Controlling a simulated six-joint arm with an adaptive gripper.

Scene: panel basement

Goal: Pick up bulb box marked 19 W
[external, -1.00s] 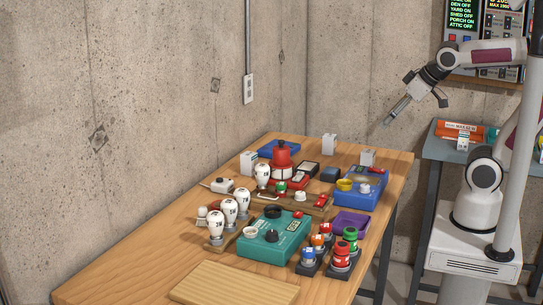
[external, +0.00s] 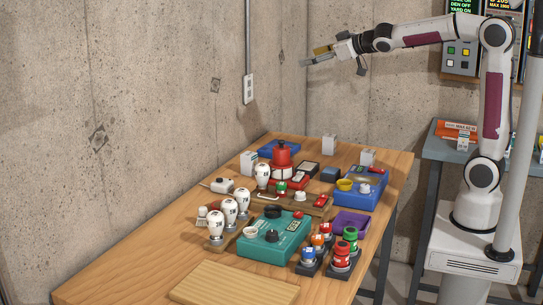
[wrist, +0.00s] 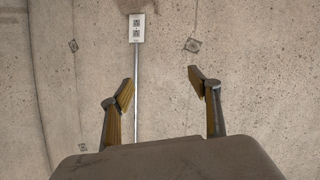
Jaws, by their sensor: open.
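Several small white boxes that look like bulb boxes stand upright on the wooden table: one at the back (external: 329,145), one at the back left (external: 249,163) and one by the blue tray (external: 367,158). Their markings are too small to read, so I cannot tell which is 19 W. My gripper (external: 317,56) is high above the back of the table, pointing left toward the wall. In the wrist view my gripper (wrist: 160,79) is open and empty, its two fingers apart with only the concrete wall beyond. No box shows in the wrist view.
White bulbs (external: 229,208) on a stand, a teal tester (external: 270,242), a red lantern-like item (external: 281,154) and a blue tray (external: 362,198) crowd the table. Red and green pieces stand at front right. The table's left front (external: 130,270) is clear. A wall outlet (external: 248,89) is behind.

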